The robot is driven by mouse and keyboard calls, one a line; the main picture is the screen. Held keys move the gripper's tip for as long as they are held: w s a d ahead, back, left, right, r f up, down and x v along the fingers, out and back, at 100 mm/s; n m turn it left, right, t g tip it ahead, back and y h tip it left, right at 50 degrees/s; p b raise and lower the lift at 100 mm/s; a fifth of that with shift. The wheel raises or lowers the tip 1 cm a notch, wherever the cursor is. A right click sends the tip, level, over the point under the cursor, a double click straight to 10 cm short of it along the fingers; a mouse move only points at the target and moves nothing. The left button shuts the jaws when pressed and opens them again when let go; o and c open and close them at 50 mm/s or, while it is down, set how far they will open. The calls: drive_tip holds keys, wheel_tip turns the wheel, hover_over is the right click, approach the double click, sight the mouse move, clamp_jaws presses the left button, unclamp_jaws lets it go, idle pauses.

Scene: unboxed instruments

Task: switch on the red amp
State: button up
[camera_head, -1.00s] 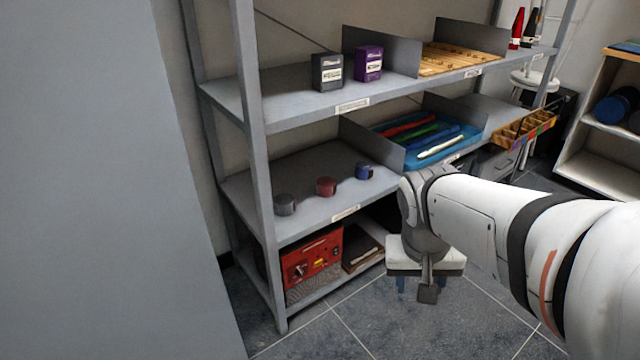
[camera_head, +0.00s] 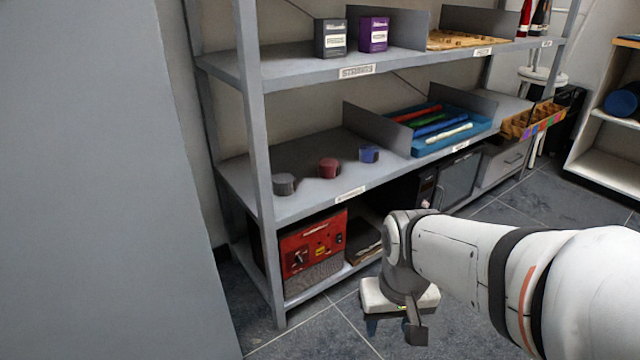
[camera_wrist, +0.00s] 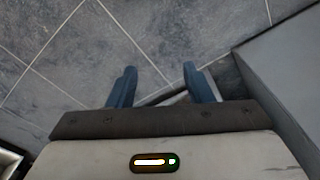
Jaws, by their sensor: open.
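The red amp (camera_head: 313,249) stands on the bottom shelf at the left end of the grey rack in the head view. Its red front panel has small dark controls and a light label, with a grey speaker grille below. Whether its switch is on cannot be told. My gripper (camera_head: 393,316) is low over the floor, to the right of the amp and apart from it. In the wrist view my gripper (camera_wrist: 158,82) is open and empty, its two blue fingers spread above floor tiles. The amp is not recognisable in the wrist view.
The grey rack's left post (camera_head: 258,150) rises beside the amp, and the middle shelf (camera_head: 312,196) lies above it. A dark flat item (camera_head: 363,240) lies right of the amp. A grey panel (camera_head: 190,200) fills the left. The floor (camera_head: 330,330) before the amp is clear.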

drive_tip(key=shift+r, duration=0.2)
drive_tip(key=shift+c, duration=0.7)
wheel_tip(320, 180, up, 3)
drive_tip(key=p, duration=0.3)
drive_tip(key=c, duration=0.5)
clamp_jaws()
